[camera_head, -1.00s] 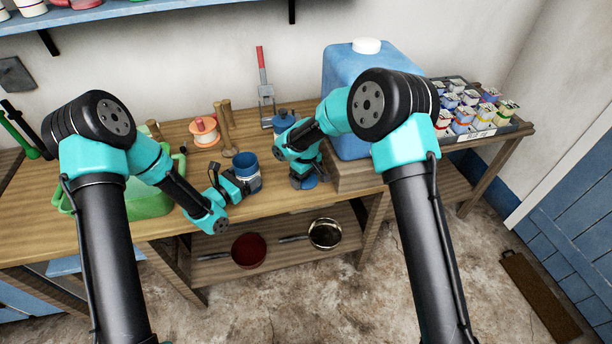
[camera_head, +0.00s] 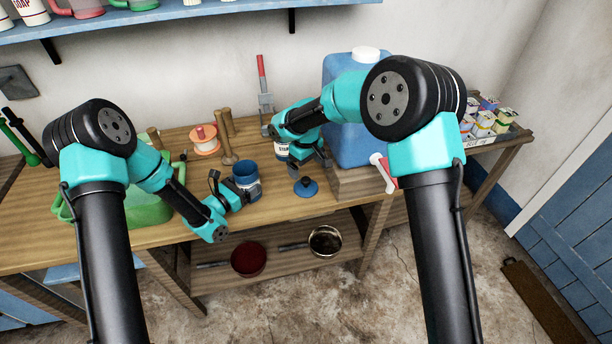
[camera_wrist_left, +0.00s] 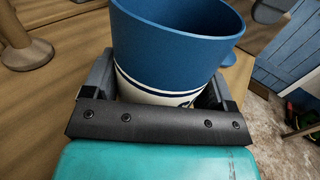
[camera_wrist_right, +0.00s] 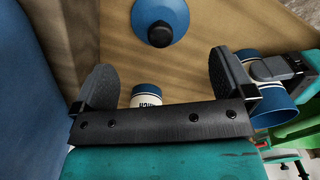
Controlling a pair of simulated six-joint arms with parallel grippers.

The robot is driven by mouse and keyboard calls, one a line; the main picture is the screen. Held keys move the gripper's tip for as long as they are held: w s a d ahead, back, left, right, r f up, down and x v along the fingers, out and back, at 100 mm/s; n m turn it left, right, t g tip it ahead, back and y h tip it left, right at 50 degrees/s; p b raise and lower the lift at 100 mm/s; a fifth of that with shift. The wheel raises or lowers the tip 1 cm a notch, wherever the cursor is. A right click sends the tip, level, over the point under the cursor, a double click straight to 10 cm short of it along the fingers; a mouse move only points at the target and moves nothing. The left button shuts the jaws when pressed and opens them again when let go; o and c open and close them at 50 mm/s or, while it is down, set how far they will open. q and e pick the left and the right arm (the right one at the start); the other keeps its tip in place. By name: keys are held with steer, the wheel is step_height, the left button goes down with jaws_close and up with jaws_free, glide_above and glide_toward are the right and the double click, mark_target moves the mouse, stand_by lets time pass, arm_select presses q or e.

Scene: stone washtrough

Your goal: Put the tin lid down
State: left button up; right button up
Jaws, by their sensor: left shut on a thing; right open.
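The tin lid (camera_head: 306,188), a blue disc with a dark knob, lies flat on the bench, knob up. The right wrist view shows it (camera_wrist_right: 174,14) beyond the fingertips. My right gripper (camera_head: 318,158) is open and empty, apart from the lid, behind it in the head view; its jaws also show in the right wrist view (camera_wrist_right: 162,74). My left gripper (camera_head: 239,189) is shut around an open blue-and-white tin (camera_head: 246,168). The left wrist view shows that tin (camera_wrist_left: 175,35) upright between the fingers; its base is hidden.
A labelled white-and-blue container (camera_head: 281,152) stands behind my right gripper, partly hidden. A blue canister (camera_head: 362,150) stands on a wooden block (camera_head: 360,184) at right. A spool (camera_head: 205,140) and wooden pegs (camera_head: 228,150) stand behind the held tin. Two pans sit on the lower shelf.

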mark_target(306, 179)
steer(key=shift+r, duration=1.6)
arm_select(q)
steer(key=o, duration=1)
steer(key=v, duration=1.2)
